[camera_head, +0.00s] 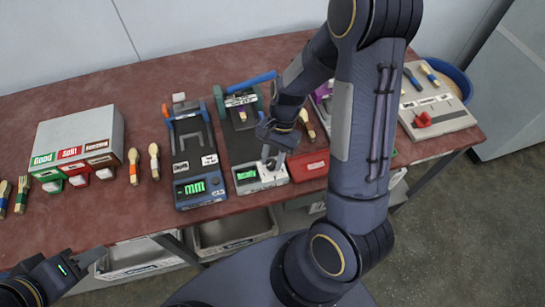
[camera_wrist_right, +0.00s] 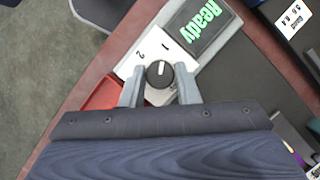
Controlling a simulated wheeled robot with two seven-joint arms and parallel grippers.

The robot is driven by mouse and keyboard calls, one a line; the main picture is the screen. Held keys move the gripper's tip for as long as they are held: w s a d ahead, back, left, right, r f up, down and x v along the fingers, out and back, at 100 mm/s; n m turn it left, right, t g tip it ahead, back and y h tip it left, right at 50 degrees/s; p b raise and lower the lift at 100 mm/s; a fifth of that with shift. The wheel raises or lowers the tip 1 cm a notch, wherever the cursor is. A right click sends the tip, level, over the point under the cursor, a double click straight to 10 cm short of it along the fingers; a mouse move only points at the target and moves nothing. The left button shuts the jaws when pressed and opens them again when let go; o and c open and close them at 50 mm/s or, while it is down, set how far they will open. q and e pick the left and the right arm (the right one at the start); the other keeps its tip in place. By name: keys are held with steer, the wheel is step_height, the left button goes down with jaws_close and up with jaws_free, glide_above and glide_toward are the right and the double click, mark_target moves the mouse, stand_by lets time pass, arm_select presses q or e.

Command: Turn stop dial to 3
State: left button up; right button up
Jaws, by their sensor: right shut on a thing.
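The stop dial (camera_wrist_right: 160,73) is a round black knob with a white pointer line on a white plate. In the right wrist view the line points up, roughly towards the printed 1; a 2 is printed to its left. No 3 is visible. My right gripper (camera_wrist_right: 160,88) is shut on the dial, one finger on each side. In the head view my right gripper (camera_head: 270,155) is over the front of the press (camera_head: 242,140), beside its green "Ready" display (camera_head: 246,174). My left gripper (camera_head: 75,265) is low at the left, off the table; its fingers are unclear.
A sorting box (camera_head: 85,140) and wooden utensils stand further left. A panel with a red handle (camera_head: 422,120) is at right.

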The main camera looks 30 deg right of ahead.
steer(key=shift+n, duration=0.4)
steer(key=n+g+h, duration=0.1)
steer(key=n, duration=0.1)
steer(key=shift+w+n, duration=0.1)
steer(key=shift+n, duration=0.3)
steer(key=n+h, duration=0.1)
steer(key=n, duration=0.1)
steer(key=shift+a+n+g, duration=0.15)
steer(key=shift+n+g, duration=0.15)
steer(key=shift+n, duration=0.1)
steer(key=n+h, duration=0.1)
steer(key=n, duration=0.2)
steer(key=shift+n, duration=0.3)
steer(key=n+h+b, duration=0.1)
steer(key=n, duration=0.2)
steer(key=shift+a+n+h, duration=0.15)
steer(key=shift+n+h, duration=0.15)
steer(key=shift+h, duration=0.1)
steer(key=n+h, duration=0.1)
steer(key=n, duration=0.1)
steer(key=n+b, duration=0.1)
steer(key=n, duration=0.2)
steer(key=shift+a+h, duration=0.15)
steer(key=shift+h, duration=0.25)
steer(key=n+t, duration=0.1)
steer(key=n, duration=0.1)
steer(key=n+h, duration=0.1)
steer(key=n, duration=0.2)
steer(key=shift+t+b, duration=0.4)
steer(key=shift+n, duration=0.3)
